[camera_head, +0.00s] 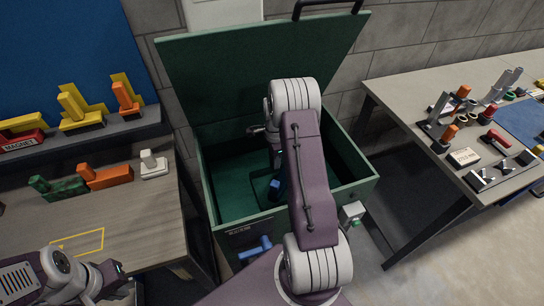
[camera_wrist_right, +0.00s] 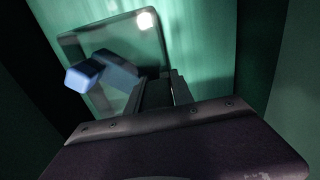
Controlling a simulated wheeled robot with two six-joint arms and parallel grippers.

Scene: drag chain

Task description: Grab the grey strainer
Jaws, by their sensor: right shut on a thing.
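My right arm reaches down into the open green bin (camera_head: 232,205). In the right wrist view, my right gripper (camera_wrist_right: 160,85) is shut on the edge of a grey rounded panel (camera_wrist_right: 108,45). The panel looks like the grey strainer, but its mesh is not clear. A blue handle-like block (camera_wrist_right: 85,73) lies across it at the left and also shows in the head view (camera_head: 275,190). The exact grip is partly hidden in shadow. My left gripper (camera_head: 118,278) is at the lower left, above the left bench's front edge, and I cannot tell its opening.
The bin's raised lid (camera_head: 225,70) stands behind my right arm, and its walls close around the gripper. The left bench (camera_head: 150,220) holds orange and green blocks. The right table (camera_head: 410,75) carries several tools. Floor is clear between bin and right table.

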